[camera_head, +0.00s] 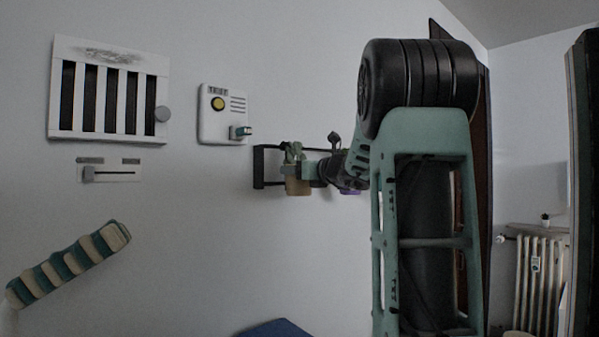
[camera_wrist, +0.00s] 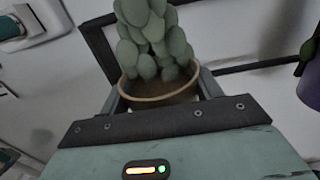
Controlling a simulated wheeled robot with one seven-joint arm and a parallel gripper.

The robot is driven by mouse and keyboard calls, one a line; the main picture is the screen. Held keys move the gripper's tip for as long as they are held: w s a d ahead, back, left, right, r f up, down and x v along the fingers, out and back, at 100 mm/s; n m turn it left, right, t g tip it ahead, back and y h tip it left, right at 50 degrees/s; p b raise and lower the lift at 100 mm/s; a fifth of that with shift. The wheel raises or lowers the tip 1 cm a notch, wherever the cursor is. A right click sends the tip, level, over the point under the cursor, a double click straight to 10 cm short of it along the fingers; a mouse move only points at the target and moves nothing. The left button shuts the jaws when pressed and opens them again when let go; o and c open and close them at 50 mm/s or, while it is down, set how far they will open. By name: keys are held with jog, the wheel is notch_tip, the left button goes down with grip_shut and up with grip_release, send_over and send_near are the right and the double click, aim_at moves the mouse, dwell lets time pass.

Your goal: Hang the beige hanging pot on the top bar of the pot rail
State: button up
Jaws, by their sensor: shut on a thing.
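The beige hanging pot (camera_head: 297,187) with a green leafy plant is in front of the left part of the dark pot rail (camera_head: 259,167) on the wall. My gripper (camera_head: 306,171) is shut on the pot, reaching in from the right. In the wrist view the brown pot rim (camera_wrist: 160,98) sits between my two fingers (camera_wrist: 160,90), upright. The rail's dark frame (camera_wrist: 97,48) shows behind and left of the plant, and a bar runs off to the right. I cannot tell whether the pot touches the top bar; its hook is hidden.
A purple pot (camera_wrist: 312,85) is to the right on the rail, partly hidden by my arm in the head view. A white box with a yellow button (camera_head: 218,104) is on the wall up and left of the rail. A vent panel (camera_head: 108,90) and slider (camera_head: 110,173) are farther left.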

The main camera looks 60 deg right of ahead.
jog(key=o, duration=1.3)
jog(key=shift+w, duration=0.15)
jog(key=shift+o, duration=0.2)
jog(key=shift+f, duration=0.1)
jog(key=b+v, duration=0.6)
jog(key=v, duration=1.1)
jog(key=shift+s, duration=0.25)
